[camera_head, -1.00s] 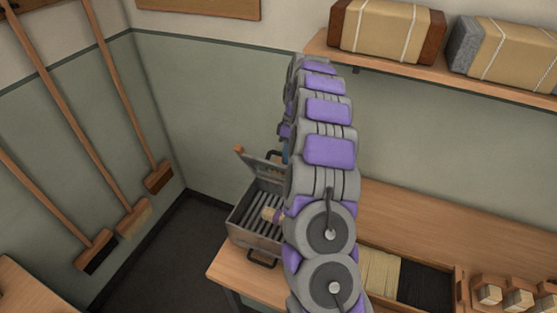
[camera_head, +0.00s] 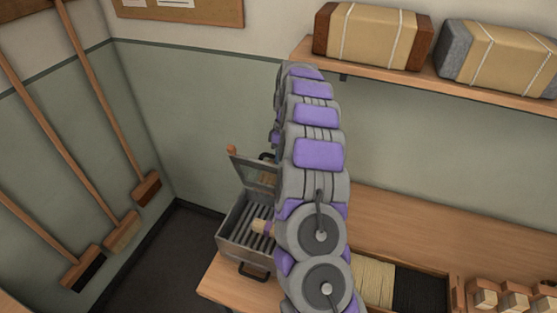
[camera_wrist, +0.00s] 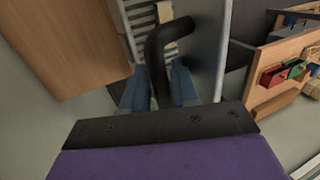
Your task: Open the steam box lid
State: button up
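The steam box (camera_head: 234,243) is a grey metal box with slats inside, at the left end of the bench. Its lid (camera_head: 256,174) is raised and stands steeply above the box. In the wrist view the lid (camera_wrist: 207,48) is a grey panel seen nearly edge-on. My gripper (camera_wrist: 160,88) has its blue fingers on either side of the lid's black handle (camera_wrist: 158,52) and appears shut on it. The head view hides my gripper behind my arm.
A tray of pale and black bristles (camera_head: 449,296) and several wooden blocks (camera_head: 516,301) are at the bench's right. A shelf (camera_head: 468,86) with bundles (camera_head: 371,36) hangs above. Brooms (camera_head: 122,232) hang at left. The bench behind the tray is clear.

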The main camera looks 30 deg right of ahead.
jog(key=shift+o, duration=0.7)
jog(key=shift+w+d, duration=0.25)
jog(key=shift+o, duration=0.4)
jog(key=shift+d, duration=0.25)
jog(key=shift+s+r, duration=0.2)
jog(key=shift+r, duration=0.15)
jog(key=shift+w+a+r, duration=0.15)
jog(key=shift+a, duration=0.45)
jog(key=shift+a+r, duration=0.15)
jog(key=shift+r, duration=0.55)
jog(key=shift+d+r, duration=0.5)
jog(key=shift+r, duration=0.3)
jog(key=shift+s+d, duration=0.2)
jog(key=shift+s, duration=0.05)
jog(key=shift+s+d, duration=0.2)
jog(key=shift+s, duration=0.15)
jog(key=s+a, duration=0.3)
jog(key=shift+s+r, duration=0.3)
jog(key=shift+r, duration=0.05)
jog(key=s+a, duration=0.3)
jog(key=s, duration=0.7)
jog(key=shift+a+r, duration=0.35)
jog(key=shift+r, duration=0.05)
